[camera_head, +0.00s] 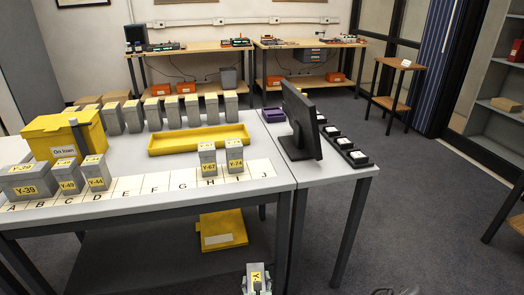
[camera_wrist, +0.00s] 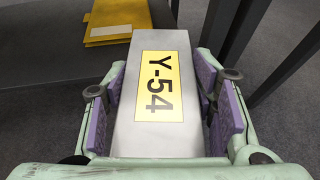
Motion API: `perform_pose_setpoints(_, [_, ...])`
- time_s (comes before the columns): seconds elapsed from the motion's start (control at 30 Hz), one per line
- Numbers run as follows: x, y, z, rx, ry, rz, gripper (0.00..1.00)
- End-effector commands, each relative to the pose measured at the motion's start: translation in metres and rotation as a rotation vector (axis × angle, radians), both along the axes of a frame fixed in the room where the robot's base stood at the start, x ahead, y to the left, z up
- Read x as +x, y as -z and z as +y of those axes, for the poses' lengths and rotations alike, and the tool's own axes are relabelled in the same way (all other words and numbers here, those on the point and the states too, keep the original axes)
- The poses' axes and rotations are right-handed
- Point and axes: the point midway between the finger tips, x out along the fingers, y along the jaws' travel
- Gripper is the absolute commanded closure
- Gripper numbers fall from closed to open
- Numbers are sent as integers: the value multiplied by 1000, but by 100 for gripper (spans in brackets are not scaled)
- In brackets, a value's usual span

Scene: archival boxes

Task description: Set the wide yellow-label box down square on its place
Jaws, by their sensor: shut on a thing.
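My gripper (camera_head: 257,285) is at the bottom of the head view, in front of the table and off its top. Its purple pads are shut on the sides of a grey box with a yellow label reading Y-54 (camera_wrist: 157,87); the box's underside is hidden. On the table, a row of lettered places (camera_head: 155,184) runs from A to J. A wider yellow-label box, Y-39 (camera_head: 30,183), stands at the left end. Y-49 (camera_head: 67,180) and Y-44 (camera_head: 96,173) stand beside it. Y-67 (camera_head: 207,160) and Y-74 (camera_head: 234,158) stand around H and I. E, F, G and J look bare.
A yellow tray (camera_head: 198,140) lies behind the row. A yellow bin (camera_head: 62,137) marked On loan stands left. Several grey boxes line the back. A monitor (camera_head: 298,122) stands at right. A yellow folder (camera_head: 222,229) lies on the lower shelf.

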Motion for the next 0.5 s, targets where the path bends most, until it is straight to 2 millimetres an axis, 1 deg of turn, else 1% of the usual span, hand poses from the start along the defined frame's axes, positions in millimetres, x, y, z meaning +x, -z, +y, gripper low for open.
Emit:
perform_pose_setpoints(0.03, [3, 11, -8, 1, 38, -1, 95])
perform_pose_setpoints(0.1, [6, 25, -18, 2, 86, 0, 95])
perform_pose_setpoints(0.13, [6, 28, -21, 4, 100, 1, 95])
perform_pose_setpoints(0.33, [2, 29, -19, 11, 94, 13, 95])
perform_pose_setpoints(0.5, [5, 25, -19, 9, 93, 5, 95])
